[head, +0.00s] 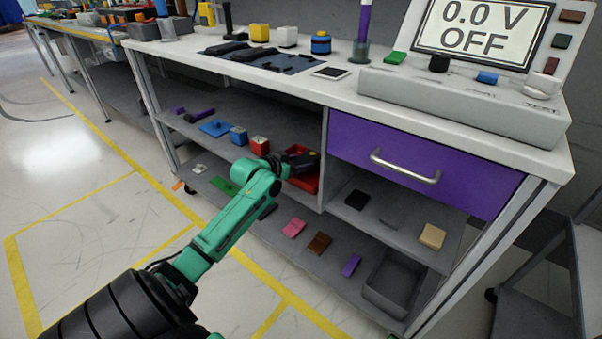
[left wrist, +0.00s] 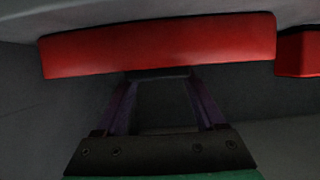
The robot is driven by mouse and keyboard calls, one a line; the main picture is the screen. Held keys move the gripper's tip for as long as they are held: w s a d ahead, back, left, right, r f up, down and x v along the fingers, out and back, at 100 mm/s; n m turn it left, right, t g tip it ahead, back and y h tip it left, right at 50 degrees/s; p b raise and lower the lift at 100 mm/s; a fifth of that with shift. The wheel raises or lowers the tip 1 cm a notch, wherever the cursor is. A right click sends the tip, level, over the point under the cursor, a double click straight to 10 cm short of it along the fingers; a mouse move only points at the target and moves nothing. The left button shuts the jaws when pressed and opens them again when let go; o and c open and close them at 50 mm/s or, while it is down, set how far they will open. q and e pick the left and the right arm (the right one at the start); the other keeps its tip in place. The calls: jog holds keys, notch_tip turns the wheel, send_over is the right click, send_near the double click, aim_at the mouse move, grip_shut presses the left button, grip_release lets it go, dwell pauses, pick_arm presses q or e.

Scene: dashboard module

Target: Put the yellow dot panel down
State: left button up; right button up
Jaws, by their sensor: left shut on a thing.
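My left gripper (head: 303,160) is at the right end of the upper shelf, at the red tray (head: 308,183). It is shut on a dark piece with a small yellow spot, which I take for the yellow dot panel (head: 313,154). The arm and gripper hide part of the tray. In the left wrist view, the two purple-sided fingers (left wrist: 165,90) have a dark grey area between them, and the panel's outline there is hard to tell. The tray's red wall (left wrist: 160,46) crosses just beyond the fingertips. I cannot tell whether the panel touches the tray. My right gripper is not in view.
The upper shelf (head: 200,150) holds blue, red and purple items left of the tray. Pink, brown and purple pieces and an empty grey bin (head: 392,283) lie on the lower shelf. A purple drawer (head: 415,165) is closed to the right. The worktop edge overhangs the shelf.

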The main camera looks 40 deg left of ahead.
pick_arm(q)
notch_tip(320, 180, down, 3)
jog(key=shift+r, duration=0.3)
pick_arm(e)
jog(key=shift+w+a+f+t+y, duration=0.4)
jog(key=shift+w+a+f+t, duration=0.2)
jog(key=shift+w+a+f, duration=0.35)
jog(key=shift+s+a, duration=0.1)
pick_arm(q)
jog(key=o, duration=1.5)
jog(key=shift+o, duration=0.2)
jog(key=shift+s, duration=0.15)
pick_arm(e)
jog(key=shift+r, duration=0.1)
